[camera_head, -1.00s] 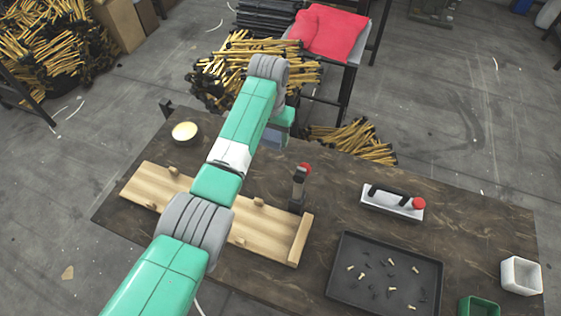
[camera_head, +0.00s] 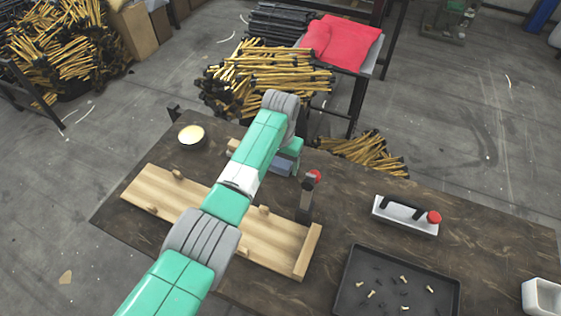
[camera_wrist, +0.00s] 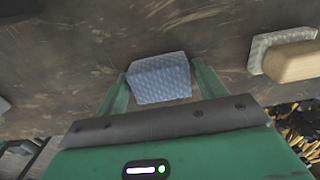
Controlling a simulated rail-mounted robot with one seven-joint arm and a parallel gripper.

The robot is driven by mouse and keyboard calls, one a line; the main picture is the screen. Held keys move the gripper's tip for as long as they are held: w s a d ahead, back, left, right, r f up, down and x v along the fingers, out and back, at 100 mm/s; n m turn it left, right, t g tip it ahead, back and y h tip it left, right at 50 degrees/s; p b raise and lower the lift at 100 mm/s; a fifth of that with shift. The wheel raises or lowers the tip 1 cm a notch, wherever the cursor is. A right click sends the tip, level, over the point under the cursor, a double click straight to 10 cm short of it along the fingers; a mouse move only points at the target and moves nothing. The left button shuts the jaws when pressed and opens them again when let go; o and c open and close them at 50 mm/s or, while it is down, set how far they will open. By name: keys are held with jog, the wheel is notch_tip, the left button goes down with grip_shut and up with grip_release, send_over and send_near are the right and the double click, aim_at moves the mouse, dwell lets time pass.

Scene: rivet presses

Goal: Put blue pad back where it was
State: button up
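The blue pad (camera_wrist: 160,79) is a small textured block. In the wrist view it sits between the two green fingers of my gripper (camera_wrist: 160,68), which appear to touch it on both sides. In the head view the pad (camera_head: 283,166) shows as a blue-grey block under my gripper (camera_head: 287,160), over the rear of the dark table (camera_head: 130,219), left of and behind the red-knobbed press. Whether its underside touches the table cannot be told. A wooden block with a pale textured pad (camera_wrist: 290,56) lies to the right in the wrist view.
A wooden board (camera_head: 265,240) with pegs lies before my gripper, near the red-knobbed press (camera_head: 307,198). A bowl (camera_head: 191,135) stands left. A white tool holder (camera_head: 405,216) and a dark tray of rivets (camera_head: 400,290) stand right. Dark table surface around the pad looks clear.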

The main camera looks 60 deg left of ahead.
aim_at(281, 161)
jog(key=shift+o, duration=0.7)
notch_tip(281, 161, up, 12)
jog(key=p, duration=0.5)
jog(key=shift+r, duration=0.15)
